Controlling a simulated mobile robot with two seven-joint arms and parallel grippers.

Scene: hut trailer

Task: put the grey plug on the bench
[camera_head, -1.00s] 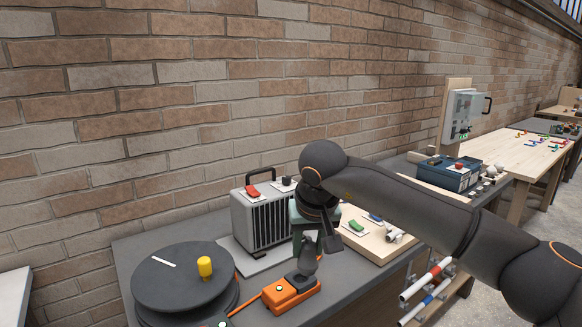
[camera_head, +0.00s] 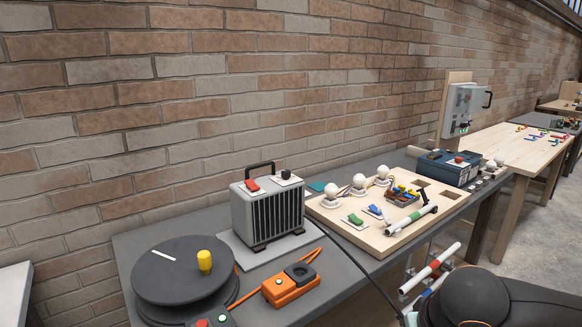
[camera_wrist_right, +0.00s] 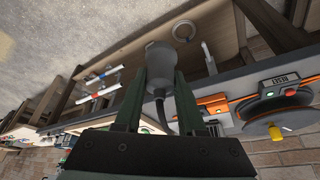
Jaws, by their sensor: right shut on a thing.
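The grey plug (camera_wrist_right: 160,62) shows in the right wrist view, held between the two fingers of my right gripper (camera_wrist_right: 159,78). A dark cable hangs from the plug. In the wrist view the plug appears in front of the bench's edge and lower side, apart from the bench top. In the head view the plug and gripper are hidden or out of frame; my right arm shows at the bottom right. The grey bench (camera_head: 335,278) runs along the brick wall. My left gripper is in neither view.
An orange socket box (camera_head: 288,284) with an empty round socket stands near the bench front. A cable reel (camera_head: 180,275), a finned heater (camera_head: 268,212) and a wooden board (camera_head: 400,238) with lamps and switches stand around it. Bare bench lies right of the orange box.

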